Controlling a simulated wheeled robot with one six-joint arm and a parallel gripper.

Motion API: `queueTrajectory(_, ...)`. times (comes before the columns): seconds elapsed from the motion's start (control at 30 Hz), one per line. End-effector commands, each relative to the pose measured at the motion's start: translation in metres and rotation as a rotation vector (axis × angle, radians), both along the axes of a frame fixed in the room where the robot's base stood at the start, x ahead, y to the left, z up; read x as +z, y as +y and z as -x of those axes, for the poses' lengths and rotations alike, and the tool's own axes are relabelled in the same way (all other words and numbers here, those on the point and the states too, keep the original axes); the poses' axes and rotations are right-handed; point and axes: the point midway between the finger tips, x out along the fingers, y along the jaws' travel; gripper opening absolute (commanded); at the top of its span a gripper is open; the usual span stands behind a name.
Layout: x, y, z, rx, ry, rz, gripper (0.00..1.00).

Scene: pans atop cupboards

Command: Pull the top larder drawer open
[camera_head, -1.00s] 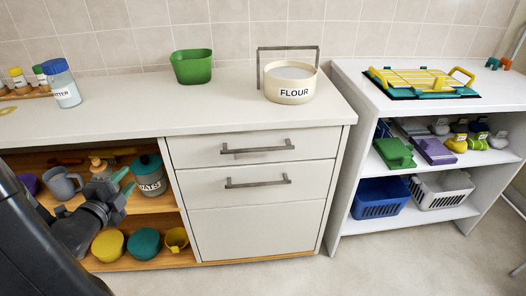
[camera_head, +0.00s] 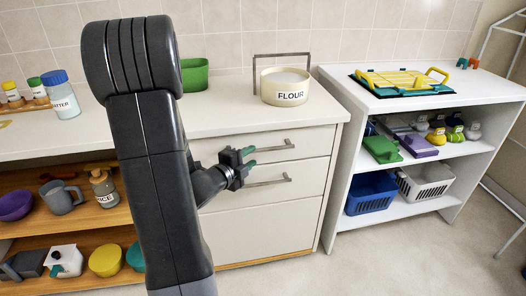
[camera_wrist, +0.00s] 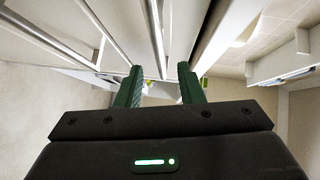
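The top drawer (camera_head: 312,142) is the shallow white front just under the counter, and it looks shut. Its grey bar handle (camera_head: 280,146) runs across it; my arm and gripper hide the left part. A deeper drawer (camera_head: 312,175) with a like handle (camera_head: 275,182) sits below, also shut. My gripper (camera_head: 251,157) is in front of the drawers, near the left part of the top handle. Its two green fingers are apart with nothing visibly held, as the wrist view also shows (camera_wrist: 161,88). A thin bar passes between them there; I cannot tell whether it is the handle.
A flour pot (camera_head: 286,87) with an upright handle and a green tub (camera_head: 195,75) stand on the counter above. Open shelves at left hold a grey mug (camera_head: 62,197) and bowls. A white shelf unit (camera_head: 342,190) stands right. The floor in front of it is clear.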

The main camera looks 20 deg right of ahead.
Motion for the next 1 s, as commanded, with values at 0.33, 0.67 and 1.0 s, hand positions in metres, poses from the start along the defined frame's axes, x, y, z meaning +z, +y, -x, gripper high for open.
queueTrajectory(0.33, -0.008, -0.048, -0.028, -0.002, -0.001, 0.0, 0.34)
queueTrajectory(0.67, -0.009, -0.055, -0.032, 0.0, 0.0, 0.0, 0.34)
queueTrajectory(1.0, -0.009, -0.054, -0.032, 0.0, 0.0, 0.0, 0.0)
